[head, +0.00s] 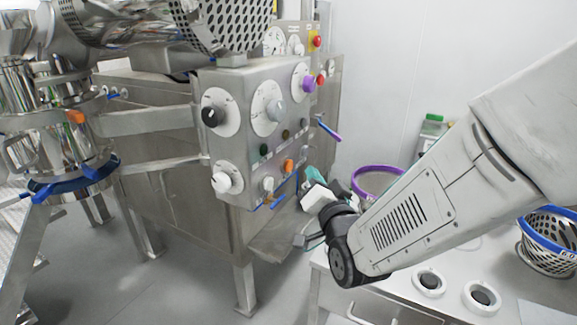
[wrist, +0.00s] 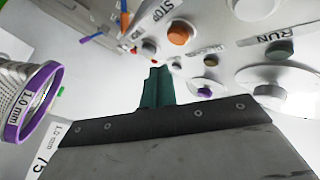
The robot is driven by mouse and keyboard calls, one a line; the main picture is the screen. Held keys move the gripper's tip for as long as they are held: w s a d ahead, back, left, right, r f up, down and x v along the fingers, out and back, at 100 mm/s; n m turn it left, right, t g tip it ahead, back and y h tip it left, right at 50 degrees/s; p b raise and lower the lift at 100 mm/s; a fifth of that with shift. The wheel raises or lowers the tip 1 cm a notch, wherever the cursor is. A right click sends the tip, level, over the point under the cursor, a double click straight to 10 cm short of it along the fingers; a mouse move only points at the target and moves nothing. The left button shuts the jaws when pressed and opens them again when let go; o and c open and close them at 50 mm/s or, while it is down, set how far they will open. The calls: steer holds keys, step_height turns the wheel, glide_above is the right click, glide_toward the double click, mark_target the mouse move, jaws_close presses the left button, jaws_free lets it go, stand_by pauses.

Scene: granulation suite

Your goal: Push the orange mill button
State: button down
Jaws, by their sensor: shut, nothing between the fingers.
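The orange mill button (head: 288,165) is on the lower part of the grey control panel (head: 235,82). In the wrist view the orange button (wrist: 180,34) shows beyond my fingertips and a little to their right, with a STOP label close by. My gripper (head: 314,173) has teal fingers, shut and empty, just right of the panel's lower right side in the head view. In the wrist view my gripper (wrist: 155,70) points toward the panel, and a gap seems to lie between the fingertips and the button.
A purple knob (head: 309,84) and red button (head: 317,41) are higher up. A purple-rimmed sieve (wrist: 50,90) stands left of my gripper in the wrist view.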

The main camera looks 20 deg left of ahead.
steer(key=d, duration=0.2)
steer(key=shift+s+d, duration=0.1)
steer(key=shift+d, duration=0.3)
stand_by(0.6)
step_height(320, 180, down, 10)
steer(key=s+d+n+g+h, duration=0.2)
steer(key=n+g+h, duration=0.1)
steer(key=g+h, duration=0.15)
steer(key=s+d+f+g+h, duration=0.25)
steer(key=d+g, duration=0.25)
steer(key=d, duration=0.5)
steer(key=s+d+r+m+g+h, duration=0.1)
steer(key=s+d+r+h, duration=0.1)
steer(key=s+d+r, duration=0.2)
steer(key=s+d+r+m+g+h, duration=0.1)
steer(key=s+d+r, duration=0.4)
steer(key=s+d, duration=0.4)
steer(key=s+d+r+m+g+h, duration=0.1)
steer(key=s+d+r, duration=0.4)
steer(key=d, duration=1.2)
steer(key=s+g+h, duration=0.1)
steer(key=s, duration=0.1)
steer(key=shift+s+d+m+h, duration=0.2)
steer(key=shift+s+m+h, duration=0.1)
